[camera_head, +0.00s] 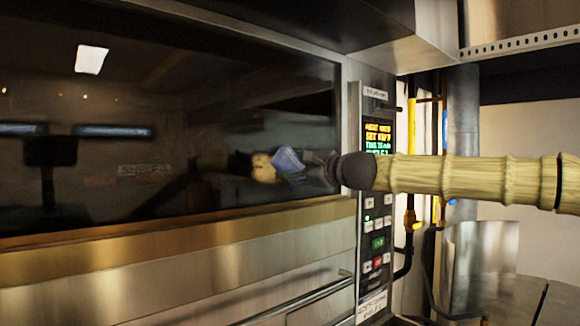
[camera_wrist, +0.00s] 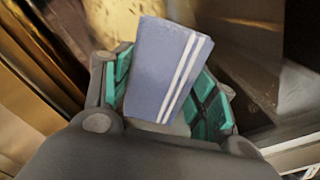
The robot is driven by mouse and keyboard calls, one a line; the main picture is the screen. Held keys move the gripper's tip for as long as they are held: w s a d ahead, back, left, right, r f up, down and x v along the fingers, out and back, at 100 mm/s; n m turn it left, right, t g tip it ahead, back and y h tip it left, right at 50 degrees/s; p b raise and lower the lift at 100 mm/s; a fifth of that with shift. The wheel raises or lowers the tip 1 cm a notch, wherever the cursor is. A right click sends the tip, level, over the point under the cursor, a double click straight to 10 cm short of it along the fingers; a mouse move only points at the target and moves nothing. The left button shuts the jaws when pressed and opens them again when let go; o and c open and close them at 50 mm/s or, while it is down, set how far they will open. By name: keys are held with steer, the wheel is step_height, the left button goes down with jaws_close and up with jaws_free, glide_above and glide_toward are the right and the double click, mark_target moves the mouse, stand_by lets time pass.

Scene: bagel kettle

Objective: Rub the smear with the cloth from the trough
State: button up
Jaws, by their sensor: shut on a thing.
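My gripper (camera_head: 283,163) is in front of the dark oven glass (camera_head: 190,110), at its right part, beside the control panel. It is shut on a folded blue cloth (camera_head: 289,160). In the wrist view the cloth (camera_wrist: 165,72), blue with two white stripes, stands between the teal finger pads and sticks out past them. A tan-brown patch (camera_head: 263,168) shows just left of the cloth in the head view; I cannot tell whether it is the smear or a reflection. Whether the cloth touches the glass is not clear. The trough is not identifiable.
The control panel (camera_head: 377,240) with lit display and buttons stands right of the glass, partly behind my arm. A metal handle bar (camera_head: 300,298) runs below. Yellow and grey pipes (camera_head: 462,130) rise at the right. A perforated rail (camera_head: 520,43) is above them.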

mark_target(284, 168)
steer(key=shift+d+f, duration=0.1)
steer(key=shift+s+a+f+b, duration=0.1)
steer(key=shift+s+a+b, duration=0.3)
steer(key=shift+a+b, duration=0.25)
steer(key=shift+s+a+b, duration=0.4)
steer(key=shift+s+a, duration=0.25)
steer(key=shift+a, duration=0.25)
steer(key=shift+s+a+b, duration=0.4)
steer(key=shift+s+a, duration=0.15)
steer(key=shift+a, duration=0.2)
steer(key=shift+s+a+b, duration=0.4)
steer(key=shift+s+a, duration=0.15)
steer(key=shift+a, duration=0.2)
steer(key=shift+s+a, duration=0.1)
steer(key=shift+s+a+b, duration=0.4)
steer(key=shift+s+a, duration=0.05)
steer(key=shift+a, duration=0.2)
steer(key=shift+s+a, duration=0.55)
steer(key=shift+a, duration=0.15)
steer(key=shift+w+d+r, duration=0.1)
steer(key=shift+r, duration=0.1)
